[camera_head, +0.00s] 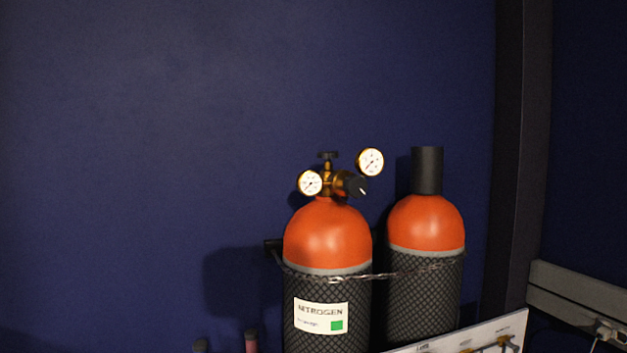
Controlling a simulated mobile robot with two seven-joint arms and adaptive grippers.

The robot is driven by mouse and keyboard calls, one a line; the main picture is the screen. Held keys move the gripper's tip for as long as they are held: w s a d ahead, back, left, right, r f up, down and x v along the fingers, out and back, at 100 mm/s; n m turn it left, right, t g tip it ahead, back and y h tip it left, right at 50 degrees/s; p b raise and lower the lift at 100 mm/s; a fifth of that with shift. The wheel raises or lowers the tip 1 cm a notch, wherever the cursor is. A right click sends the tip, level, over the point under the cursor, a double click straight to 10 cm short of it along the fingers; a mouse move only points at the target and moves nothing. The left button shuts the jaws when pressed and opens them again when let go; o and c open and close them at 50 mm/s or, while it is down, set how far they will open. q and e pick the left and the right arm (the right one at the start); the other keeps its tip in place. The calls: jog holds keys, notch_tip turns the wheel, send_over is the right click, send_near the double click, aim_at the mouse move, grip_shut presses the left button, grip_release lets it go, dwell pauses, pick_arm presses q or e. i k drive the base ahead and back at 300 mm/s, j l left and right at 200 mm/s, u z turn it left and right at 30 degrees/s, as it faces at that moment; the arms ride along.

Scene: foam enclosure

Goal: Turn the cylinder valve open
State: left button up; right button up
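A gas cylinder (327,238) with an orange dome, dark mesh sleeve and a white "NITROGEN" label (321,316) stands upright against the blue wall. On its top is a brass valve with a small dark handwheel (327,155). A regulator with two round white gauges, a lower left gauge (310,183) and an upper right gauge (370,162), is attached to it. A black knob (356,187) with a white mark faces forward at its right. Whether the valve is open cannot be told. Neither of my grippers shows in the head view.
A second orange cylinder (426,222) with a black cap (427,170) stands to the right. A chain (345,278) runs across both. A white panel (470,338) with brass fittings is at lower right, near a grey rail (580,293).

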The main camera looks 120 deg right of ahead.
aim_at(327, 155)
jog(key=k+z, duration=0.15)
jog(key=z, duration=3.05)
jog(key=j+z, duration=0.15)
jog(key=z, duration=0.3)
jog(key=j+z, duration=0.15)
jog(key=z, duration=0.3)
